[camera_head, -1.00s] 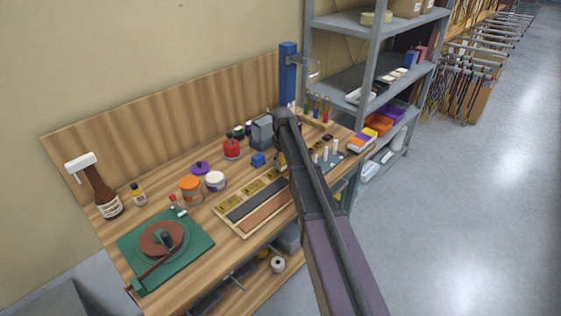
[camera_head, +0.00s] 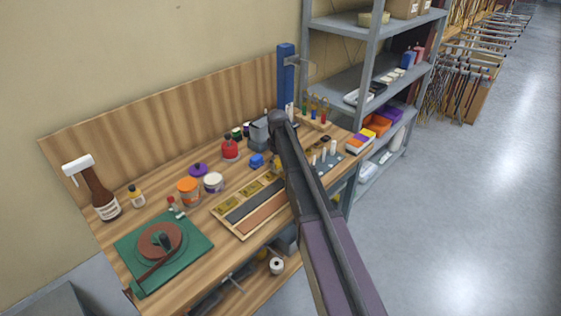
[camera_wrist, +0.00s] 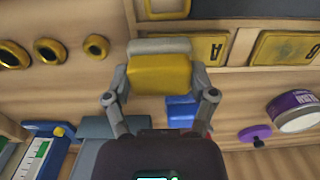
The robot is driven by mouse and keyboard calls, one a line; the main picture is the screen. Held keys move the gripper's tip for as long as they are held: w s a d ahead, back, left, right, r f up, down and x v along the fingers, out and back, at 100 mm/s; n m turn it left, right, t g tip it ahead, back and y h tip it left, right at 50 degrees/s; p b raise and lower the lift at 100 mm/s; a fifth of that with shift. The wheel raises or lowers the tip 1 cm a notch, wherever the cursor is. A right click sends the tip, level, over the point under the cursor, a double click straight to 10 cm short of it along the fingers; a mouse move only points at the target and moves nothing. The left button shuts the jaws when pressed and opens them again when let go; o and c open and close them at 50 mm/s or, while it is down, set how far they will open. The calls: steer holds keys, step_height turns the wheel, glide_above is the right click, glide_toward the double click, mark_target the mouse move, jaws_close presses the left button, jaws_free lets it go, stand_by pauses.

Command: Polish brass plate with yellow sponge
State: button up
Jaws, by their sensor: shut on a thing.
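In the wrist view my gripper (camera_wrist: 160,96) is shut on a yellow sponge (camera_wrist: 160,76), which has a grey layer along its far edge. Another brass plate (camera_wrist: 288,46) lies to the right, and a third (camera_wrist: 167,8) shows at the top edge. I cannot tell whether the sponge touches a plate. In the head view, brass plates (camera_head: 230,203) lie in a wooden tray (camera_head: 243,238) with dark and brown strips. My arm hides the gripper there.
A blue block (camera_wrist: 182,112), a purple lid (camera_wrist: 255,135) and a purple-labelled jar (camera_wrist: 298,111) are near the gripper. Several brass rings (camera_wrist: 97,46) lie left. A red container (camera_head: 230,151), an orange jar (camera_head: 188,191) and a green mat (camera_head: 190,245) crowd the bench.

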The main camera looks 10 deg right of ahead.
steer(key=shift+s+a, duration=0.7)
steer(key=shift+a, duration=0.15)
steer(key=shift+s+a, duration=0.1)
steer(key=shift+a, duration=0.05)
steer(key=shift+s+a, duration=0.4)
steer(key=shift+a, duration=0.25)
steer(key=shift+s+a, duration=0.4)
steer(key=shift+a, duration=0.2)
steer(key=shift+r, duration=0.1)
steer(key=shift+r+p, duration=2.95)
steer(key=shift+p, duration=0.1)
steer(key=shift+r, duration=0.1)
steer(key=shift+r+p, duration=1.4)
steer(key=shift+p, duration=0.1)
